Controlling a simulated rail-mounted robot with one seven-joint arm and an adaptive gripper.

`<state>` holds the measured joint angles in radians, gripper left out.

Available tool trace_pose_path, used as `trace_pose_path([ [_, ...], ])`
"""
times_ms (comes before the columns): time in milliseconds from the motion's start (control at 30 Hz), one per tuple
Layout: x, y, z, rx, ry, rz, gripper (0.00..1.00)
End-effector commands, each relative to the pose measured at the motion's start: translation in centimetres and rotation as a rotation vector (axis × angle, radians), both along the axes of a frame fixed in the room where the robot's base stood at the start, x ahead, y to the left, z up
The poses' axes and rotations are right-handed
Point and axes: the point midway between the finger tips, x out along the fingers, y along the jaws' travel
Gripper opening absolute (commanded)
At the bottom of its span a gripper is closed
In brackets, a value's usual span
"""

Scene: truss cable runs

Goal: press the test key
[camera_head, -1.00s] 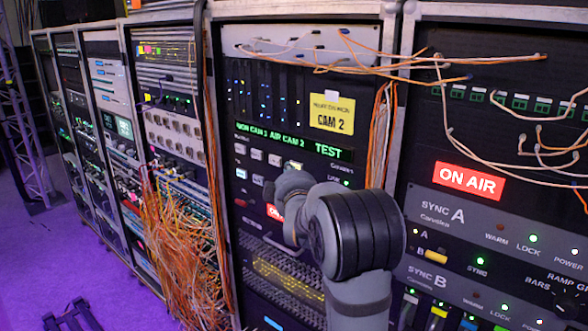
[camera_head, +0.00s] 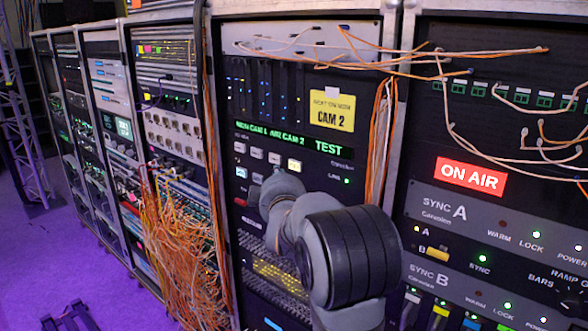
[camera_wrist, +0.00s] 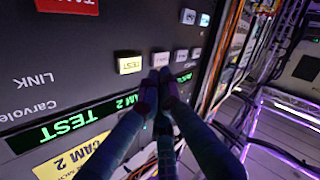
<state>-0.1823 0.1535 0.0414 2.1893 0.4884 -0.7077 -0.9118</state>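The test key (camera_wrist: 130,65) is a small pale-yellow lit key labelled TEST, upside down in the wrist view. In the head view my wrist hides the gripper.
A green-lettered display (camera_head: 290,142) reads TEST at its right end. A yellow CAM 2 label (camera_head: 332,112) is above it. Orange cables (camera_head: 378,140) hang to the right of the panel.

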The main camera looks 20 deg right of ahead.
Motion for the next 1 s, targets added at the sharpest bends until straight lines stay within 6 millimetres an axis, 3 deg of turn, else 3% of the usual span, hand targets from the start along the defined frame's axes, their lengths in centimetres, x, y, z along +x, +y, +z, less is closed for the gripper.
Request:
trace_pose_path([
  [233,-1.1,1.5,0.0,-0.001,-0.001,-0.001,0.0],
  [833,-1.3,1.7,0.0,-0.001,-0.001,-0.001,0.0],
  [933,-1.3,2.1,0.2,-0.001,0.0,0.006,0.07],
  [1000,-1.3,3.7,0.8,-0.001,-0.001,0.03,0.11],
])
